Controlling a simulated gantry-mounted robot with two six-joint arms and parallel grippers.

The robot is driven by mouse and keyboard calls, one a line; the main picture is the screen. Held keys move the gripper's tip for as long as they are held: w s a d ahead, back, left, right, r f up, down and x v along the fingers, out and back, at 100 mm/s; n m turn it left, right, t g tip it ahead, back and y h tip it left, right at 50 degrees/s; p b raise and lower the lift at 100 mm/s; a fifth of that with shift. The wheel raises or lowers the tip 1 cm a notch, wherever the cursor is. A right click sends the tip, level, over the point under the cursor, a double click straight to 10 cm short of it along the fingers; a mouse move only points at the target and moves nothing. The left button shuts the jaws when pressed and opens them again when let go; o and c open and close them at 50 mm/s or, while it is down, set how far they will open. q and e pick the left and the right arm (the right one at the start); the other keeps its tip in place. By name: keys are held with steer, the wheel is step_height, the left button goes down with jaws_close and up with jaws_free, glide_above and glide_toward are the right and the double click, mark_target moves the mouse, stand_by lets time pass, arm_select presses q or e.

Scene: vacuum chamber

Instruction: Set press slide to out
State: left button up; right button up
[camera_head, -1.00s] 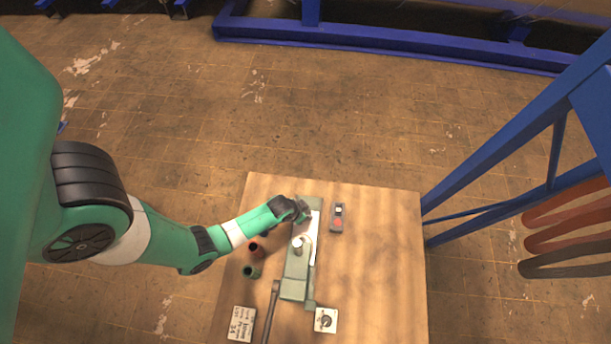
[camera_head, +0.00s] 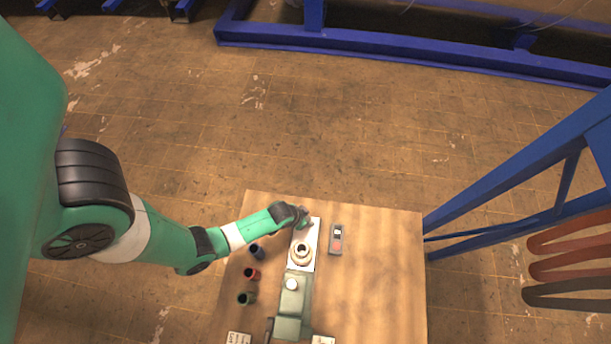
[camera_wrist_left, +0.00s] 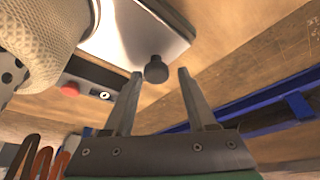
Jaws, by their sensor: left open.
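The press has a green body (camera_head: 291,308) near the front middle of the wooden table. Its silver slide plate (camera_head: 312,230) sticks out from the body toward the far table edge and carries a pale round fixture (camera_head: 300,251). In the left wrist view the plate (camera_wrist_left: 140,30) has a dark knob (camera_wrist_left: 156,70) at its end and the beige textured fixture (camera_wrist_left: 35,40) on it. My left gripper (camera_head: 304,216) is at the plate's far end. In the wrist view its fingers (camera_wrist_left: 160,73) are open, with the knob between their tips; contact is unclear. My right gripper is out of view.
A control box (camera_head: 336,240) with a red button stands right of the plate. A blue cup (camera_head: 256,252), a red cup (camera_head: 251,274) and a green cup (camera_head: 246,298) stand left of the press. The right side of the table (camera_head: 385,280) is clear.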

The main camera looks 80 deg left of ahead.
arm_select(q)
steer(key=shift+o, duration=0.4)
steer(key=shift+r, duration=0.1)
steer(key=p+v, duration=0.7)
steer(key=v, duration=0.4)
steer(key=shift+r, duration=0.25)
steer(key=shift+d, duration=0.15)
